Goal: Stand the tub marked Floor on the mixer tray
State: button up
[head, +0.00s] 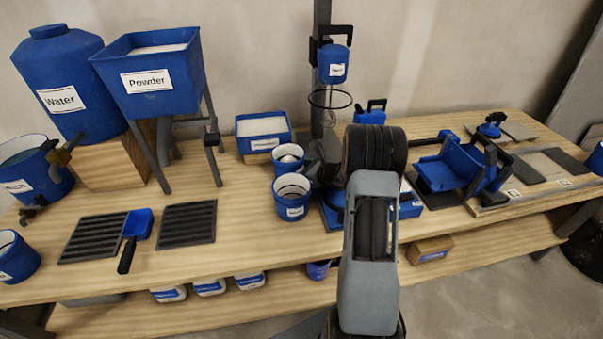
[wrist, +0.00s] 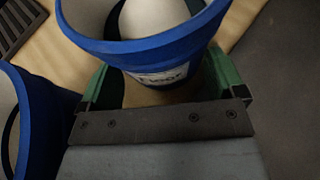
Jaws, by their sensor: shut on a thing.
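The tub marked Floor (wrist: 150,50) is blue, with a large pale round thing inside. Its label is partly cut off in the wrist view. My gripper (wrist: 157,82) is shut on it, with green fingers on either side. In the head view this tub (head: 281,168) looks upright behind another blue tub; I cannot tell whether its base touches the bench. My gripper in the head view is mostly hidden by my arm. The mixer (head: 335,62) hangs on a dark post above a black ring. A blue flat piece (head: 329,214) below is partly hidden; I cannot tell if it is the mixer tray.
An open blue tub (head: 292,198) stands close in front of the held tub and shows in the wrist view (wrist: 35,125). A blue box of white material (head: 262,140) stands behind left. Slotted mats (head: 188,222) and a blue scoop (head: 138,224) lie left on the bench (head: 245,215).

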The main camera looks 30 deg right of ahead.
jog(key=o, duration=1.4)
